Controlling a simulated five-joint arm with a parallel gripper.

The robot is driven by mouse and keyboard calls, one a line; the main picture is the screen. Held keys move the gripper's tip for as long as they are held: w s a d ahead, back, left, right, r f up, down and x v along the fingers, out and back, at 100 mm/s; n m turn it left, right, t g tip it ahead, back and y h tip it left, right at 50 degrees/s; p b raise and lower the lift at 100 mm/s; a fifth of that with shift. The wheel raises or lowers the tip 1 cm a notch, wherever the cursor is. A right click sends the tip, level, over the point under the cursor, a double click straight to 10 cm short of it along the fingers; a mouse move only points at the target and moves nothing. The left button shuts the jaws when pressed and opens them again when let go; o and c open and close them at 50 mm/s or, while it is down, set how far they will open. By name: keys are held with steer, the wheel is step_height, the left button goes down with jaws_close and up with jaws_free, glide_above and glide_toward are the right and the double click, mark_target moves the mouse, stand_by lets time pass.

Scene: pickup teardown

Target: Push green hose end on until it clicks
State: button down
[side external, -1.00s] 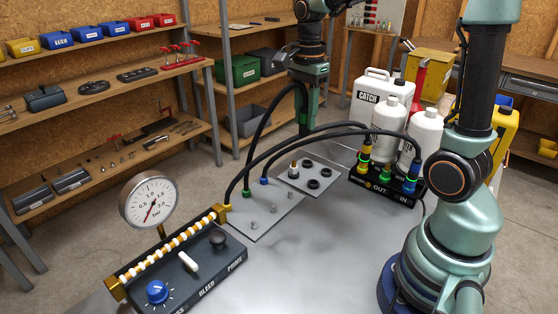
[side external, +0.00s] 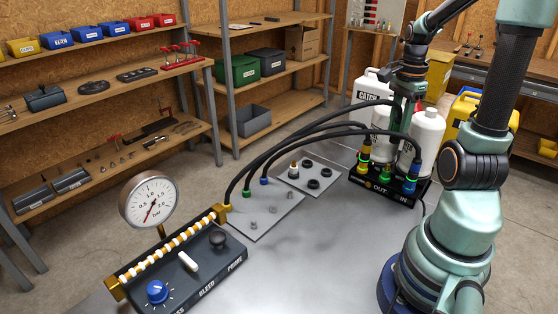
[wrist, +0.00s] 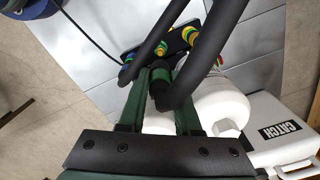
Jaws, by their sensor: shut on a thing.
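My gripper (side external: 396,128) is shut on the end of a black hose, above the port block (side external: 362,190) at the right. The green hose end (wrist: 160,76) sits between my fingers in the wrist view, its green collar partly hidden by the hose. In the side view the fingers hide most of it. The green port (side external: 386,175) stands below, between the yellow and blue ports. The hose end appears above it and apart; exact alignment cannot be told.
Hoses with yellow (side external: 364,160) and blue (side external: 413,175) ends are on the neighbouring ports. White bottles (side external: 427,135) and the CATCH can (side external: 371,90) stand close behind. A pressure gauge (side external: 149,199) stands far left. The front table surface (side external: 300,260) is clear.

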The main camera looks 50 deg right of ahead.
steer(key=shift+f, duration=3)
steer(key=shift+f, duration=0.3)
steer(key=shift+f, duration=0.35)
steer(key=shift+f, duration=0.75)
steer(key=c, duration=0.5)
jaws_free()
